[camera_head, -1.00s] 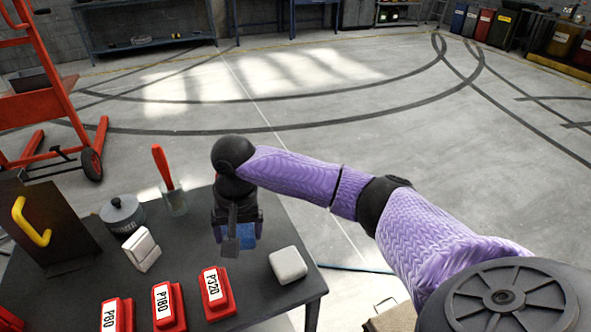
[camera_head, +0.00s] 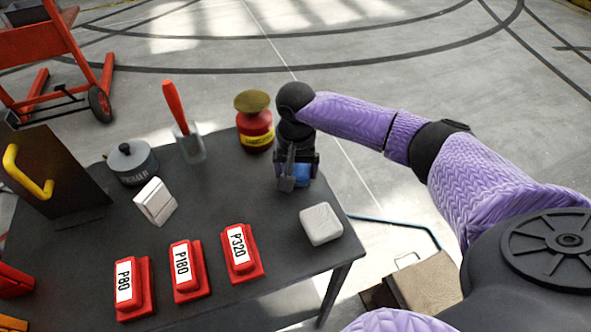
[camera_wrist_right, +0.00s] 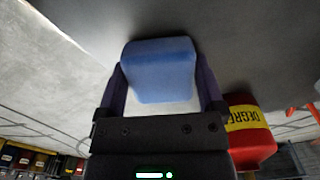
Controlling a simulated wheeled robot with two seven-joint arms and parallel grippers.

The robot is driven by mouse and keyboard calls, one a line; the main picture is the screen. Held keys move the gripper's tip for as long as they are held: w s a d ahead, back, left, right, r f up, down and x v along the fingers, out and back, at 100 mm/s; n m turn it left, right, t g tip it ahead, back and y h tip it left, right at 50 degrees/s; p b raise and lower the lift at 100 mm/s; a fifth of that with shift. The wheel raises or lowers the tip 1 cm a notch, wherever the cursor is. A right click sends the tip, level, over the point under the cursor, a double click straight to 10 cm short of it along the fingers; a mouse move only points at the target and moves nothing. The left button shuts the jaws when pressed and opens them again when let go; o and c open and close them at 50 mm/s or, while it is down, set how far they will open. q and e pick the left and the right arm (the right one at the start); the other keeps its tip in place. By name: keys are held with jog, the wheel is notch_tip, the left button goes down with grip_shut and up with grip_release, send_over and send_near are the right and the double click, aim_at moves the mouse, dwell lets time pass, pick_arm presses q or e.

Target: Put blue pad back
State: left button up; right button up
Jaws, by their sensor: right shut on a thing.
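My right gripper (camera_head: 296,183) is shut on the blue pad (camera_head: 302,172) over the right part of the dark table. The wrist view shows the blue pad (camera_wrist_right: 160,70) between the two fingers of my right gripper (camera_wrist_right: 162,85). In the head view much of the pad is hidden by the gripper. I cannot tell whether the pad touches the table top. A white pad (camera_head: 321,224) lies nearer the front, just right of the gripper. My left gripper is not in view.
A red degreaser can (camera_head: 256,133) with a brownish top stands left of the gripper. Red blocks labelled P80 (camera_head: 134,287), P180 (camera_head: 190,270) and P320 (camera_head: 241,252) line the front. A white block (camera_head: 155,201), a grey pot (camera_head: 132,162) and a red-handled tool (camera_head: 174,105) stand farther left.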

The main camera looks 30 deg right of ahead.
aim_at(296, 169)
jog(key=o, duration=0.7)
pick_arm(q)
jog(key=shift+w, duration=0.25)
pick_arm(e)
jog(key=shift+o, duration=0.6)
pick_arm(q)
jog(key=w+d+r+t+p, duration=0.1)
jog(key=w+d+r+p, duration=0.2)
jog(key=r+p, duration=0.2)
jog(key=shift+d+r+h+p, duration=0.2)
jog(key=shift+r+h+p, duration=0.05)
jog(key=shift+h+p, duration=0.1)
pick_arm(e)
notch_tip(296, 169, up, 12)
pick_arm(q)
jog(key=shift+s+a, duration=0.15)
